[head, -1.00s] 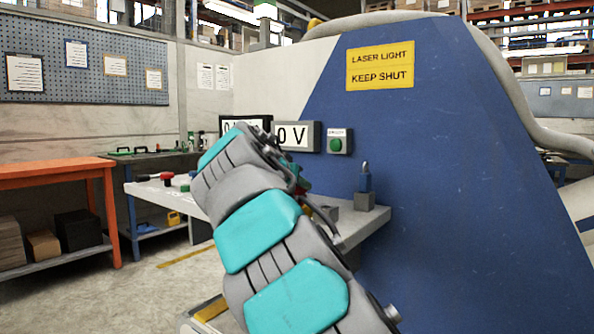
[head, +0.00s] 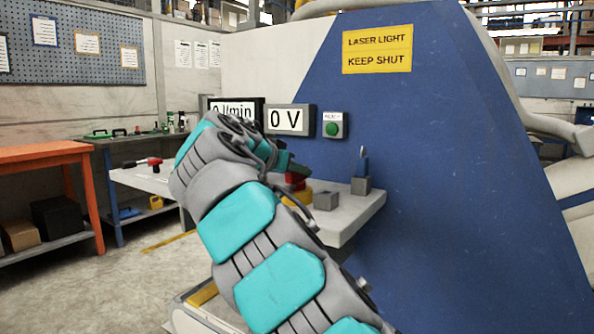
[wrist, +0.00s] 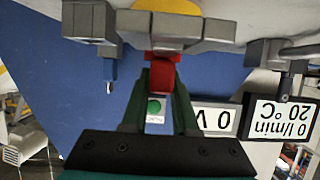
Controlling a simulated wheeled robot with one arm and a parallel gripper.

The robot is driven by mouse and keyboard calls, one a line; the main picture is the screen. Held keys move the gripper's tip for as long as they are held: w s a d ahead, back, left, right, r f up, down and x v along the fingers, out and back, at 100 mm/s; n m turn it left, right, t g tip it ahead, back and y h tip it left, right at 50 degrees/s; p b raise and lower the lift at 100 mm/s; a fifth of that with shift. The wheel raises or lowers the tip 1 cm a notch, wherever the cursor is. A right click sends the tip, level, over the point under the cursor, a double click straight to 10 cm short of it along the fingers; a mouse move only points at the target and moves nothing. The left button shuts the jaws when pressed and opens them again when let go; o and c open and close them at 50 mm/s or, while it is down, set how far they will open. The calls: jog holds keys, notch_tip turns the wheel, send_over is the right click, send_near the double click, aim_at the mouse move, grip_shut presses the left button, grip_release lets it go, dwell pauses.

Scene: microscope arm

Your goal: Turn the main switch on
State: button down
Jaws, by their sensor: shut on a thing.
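The main switch shows as a red handle (head: 296,181) over a yellow part (head: 297,199) on the light shelf by the blue machine. In the wrist view, which is upside down, the red handle (wrist: 161,73) sits between my dark green fingertips, with a yellow part (wrist: 168,6) behind it. My gripper (head: 284,164) is shut on the handle. My arm hides part of the switch in the head view. A display (head: 289,120) reads "0 V". A second display (head: 235,111), partly hidden by my arm, reads 0 l/min.
A green button (head: 333,125) is on the blue panel (head: 440,170). A grey block with a blue lever (head: 361,166) and a smaller grey block (head: 326,201) stand on the shelf (head: 350,216). An orange workbench (head: 40,153) is at left; the floor between is open.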

jog(key=c, duration=0.7)
grip_release()
jog(key=shift+s, duration=0.1)
jog(key=v, duration=0.7)
jog(key=shift+s+a+r, duration=0.1)
jog(key=shift+s+a, duration=0.15)
